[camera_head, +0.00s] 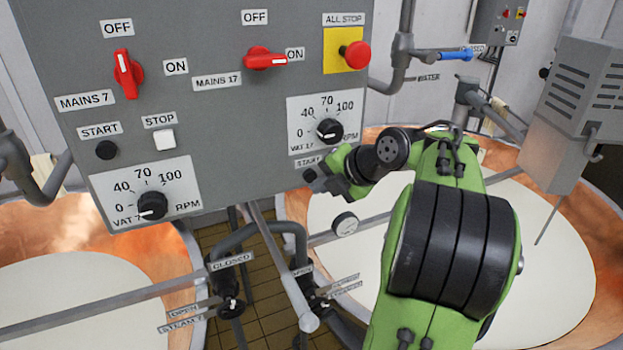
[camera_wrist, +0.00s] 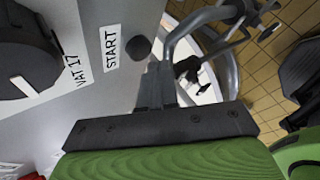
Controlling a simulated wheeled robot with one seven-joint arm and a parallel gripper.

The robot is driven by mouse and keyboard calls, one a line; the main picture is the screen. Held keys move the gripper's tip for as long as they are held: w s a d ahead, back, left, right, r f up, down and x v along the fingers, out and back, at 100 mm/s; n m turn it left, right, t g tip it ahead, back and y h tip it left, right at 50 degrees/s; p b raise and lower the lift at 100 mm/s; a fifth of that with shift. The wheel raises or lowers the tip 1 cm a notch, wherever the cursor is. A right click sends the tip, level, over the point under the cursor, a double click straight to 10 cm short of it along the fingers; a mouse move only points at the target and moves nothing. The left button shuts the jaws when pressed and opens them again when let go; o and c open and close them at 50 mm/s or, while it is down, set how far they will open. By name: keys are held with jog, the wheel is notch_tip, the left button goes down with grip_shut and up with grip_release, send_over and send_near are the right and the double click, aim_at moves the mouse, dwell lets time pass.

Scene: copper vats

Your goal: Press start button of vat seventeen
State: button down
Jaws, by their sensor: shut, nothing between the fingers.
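The black start button of vat seventeen (camera_wrist: 138,47) sits beside its START label (camera_wrist: 110,47) on the grey panel in the wrist view. In the head view that label (camera_head: 308,163) is at the panel's lower right, partly covered by my arm. My gripper (camera_wrist: 160,70) is shut and empty, its fingertips pointing at the panel just below and right of the button in the wrist view. Whether they touch it I cannot tell. In the head view my gripper (camera_head: 318,180) is at the panel's lower edge.
The red MAINS 17 switch (camera_head: 265,60) lies sideways, towards ON. The VAT 17 dial (camera_head: 329,129) is above the START label. A red all-stop button (camera_head: 355,55) is at upper right. Vat seven's start button (camera_head: 106,150) is at left. Pipes (camera_wrist: 195,40) run close beside my fingers.

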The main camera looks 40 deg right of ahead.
jog(key=s, duration=0.1)
jog(key=s+a+b, duration=0.1)
jog(key=s, duration=0.1)
jog(key=s+b, duration=0.1)
jog(key=s, duration=0.1)
jog(key=shift+a, duration=0.25)
jog(key=shift+w, duration=0.1)
dwell(0.6)
jog(key=s+a+f+m+g, duration=0.1)
jog(key=a+f+m, duration=0.1)
jog(key=a+m, duration=0.6)
jog(key=s+a+f+m+g, duration=0.1)
jog(key=a+f+m+g, duration=0.15)
jog(key=a, duration=0.85)
jog(key=s+a+f+m, duration=0.2)
jog(key=s+m, duration=0.3)
jog(key=s+a+f+m+h, duration=0.1)
jog(key=s+f+m, duration=0.2)
jog(key=s+m, duration=0.3)
jog(key=shift+s+a+f+g+b, duration=0.25)
jog(key=shift+a+f+g+b, duration=0.1)
jog(key=shift+b, duration=0.1)
